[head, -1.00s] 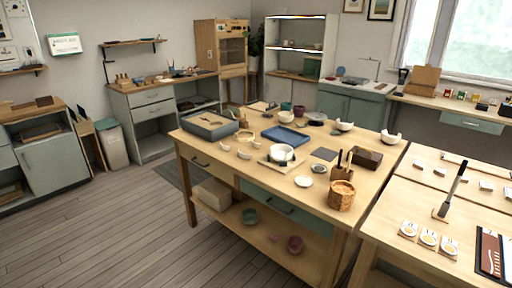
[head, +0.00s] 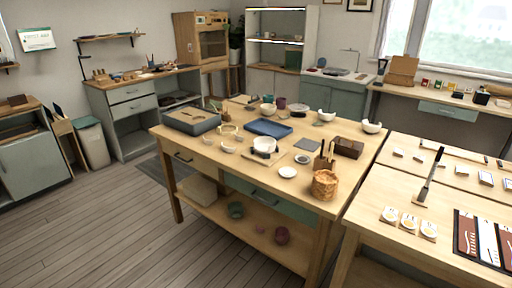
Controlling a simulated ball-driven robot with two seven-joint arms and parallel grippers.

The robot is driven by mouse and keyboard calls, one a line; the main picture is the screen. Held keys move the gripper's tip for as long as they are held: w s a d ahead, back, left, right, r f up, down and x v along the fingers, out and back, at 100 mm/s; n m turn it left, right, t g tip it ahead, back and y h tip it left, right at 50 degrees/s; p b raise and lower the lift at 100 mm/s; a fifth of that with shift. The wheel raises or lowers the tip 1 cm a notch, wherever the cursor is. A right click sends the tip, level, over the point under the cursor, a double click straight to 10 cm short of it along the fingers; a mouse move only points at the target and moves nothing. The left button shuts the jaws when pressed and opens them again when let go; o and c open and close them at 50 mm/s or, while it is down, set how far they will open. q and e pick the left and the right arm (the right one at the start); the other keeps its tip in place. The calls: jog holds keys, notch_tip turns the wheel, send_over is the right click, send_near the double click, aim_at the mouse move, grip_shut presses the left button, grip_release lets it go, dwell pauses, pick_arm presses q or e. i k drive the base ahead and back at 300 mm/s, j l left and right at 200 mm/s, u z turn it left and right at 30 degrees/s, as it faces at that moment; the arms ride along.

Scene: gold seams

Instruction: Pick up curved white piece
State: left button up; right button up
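Small curved white pieces lie on the wooden worktable (head: 215,165): one piece (head: 228,149) near the front edge and another piece (head: 208,140) just left of it. A white bowl (head: 264,145) stands to their right on a small board. Two white bowls with uneven rims, one bowl (head: 326,115) and another bowl (head: 371,127), sit toward the back right. I cannot tell which piece the task means. Neither of my grippers is in view.
A grey box (head: 192,122), a blue tray (head: 267,128), a woven basket (head: 325,184) and a dark brown box (head: 348,147) stand on the worktable. A second table (head: 375,240) adjoins at right. The floor (head: 90,235) at left is clear.

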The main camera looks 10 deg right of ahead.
aim_at(208, 142)
jog(key=i+j+z, duration=0.2)
jog(key=i+j, duration=0.15)
jog(key=i, duration=0.25)
jog(key=i+j+z, duration=0.2)
jog(key=i+j, duration=0.3)
